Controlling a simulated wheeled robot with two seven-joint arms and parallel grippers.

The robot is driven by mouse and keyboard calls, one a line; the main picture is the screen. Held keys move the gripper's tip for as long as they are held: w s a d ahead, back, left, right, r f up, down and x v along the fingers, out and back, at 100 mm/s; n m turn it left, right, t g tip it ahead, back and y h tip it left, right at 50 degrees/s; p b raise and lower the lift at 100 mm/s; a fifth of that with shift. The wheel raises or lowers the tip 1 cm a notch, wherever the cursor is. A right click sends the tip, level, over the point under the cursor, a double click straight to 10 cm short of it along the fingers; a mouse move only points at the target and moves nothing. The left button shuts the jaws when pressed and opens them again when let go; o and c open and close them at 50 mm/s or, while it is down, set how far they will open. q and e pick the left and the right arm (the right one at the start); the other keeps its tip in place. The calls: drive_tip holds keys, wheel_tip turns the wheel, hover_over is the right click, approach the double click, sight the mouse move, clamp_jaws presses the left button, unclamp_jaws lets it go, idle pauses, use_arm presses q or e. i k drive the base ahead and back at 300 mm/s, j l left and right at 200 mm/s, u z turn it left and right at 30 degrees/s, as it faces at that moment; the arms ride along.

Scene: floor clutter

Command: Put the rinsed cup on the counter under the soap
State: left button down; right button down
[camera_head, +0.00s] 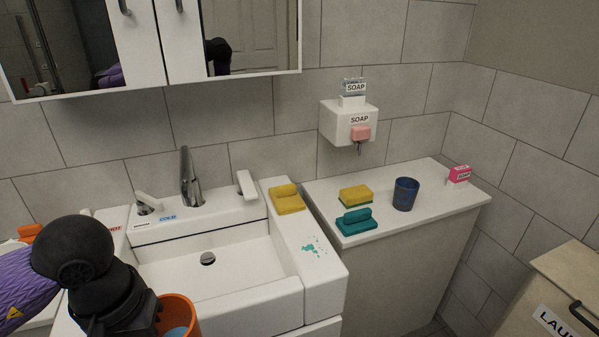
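My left gripper (150,316) comes in from the lower left and appears shut on an orange cup (192,312), in front of the sink. Its fingers are mostly hidden, and the cup is cut off by the bottom edge. Something light blue shows inside the cup. The white soap dispenser (338,123), labelled SOAP, is on the tiled wall above the left part of the counter (440,206). A dark blue cup (405,194) stands upright on that counter. My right gripper is not in view.
A yellow-green sponge (356,195) and a teal brush or sponge (356,222) occupy the counter's left part. A yellow sponge (287,199) lies on the sink ledge. The faucet (191,178) rises behind the basin.

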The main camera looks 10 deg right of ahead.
sight(436, 197)
drive_tip(key=i+l+z, duration=0.35)
drive_tip(key=l, duration=0.2)
drive_tip(key=i+l+z, duration=0.75)
drive_tip(key=i+j+z, duration=0.15)
drive_tip(key=i+z, duration=0.15)
drive_tip(key=i, duration=0.15)
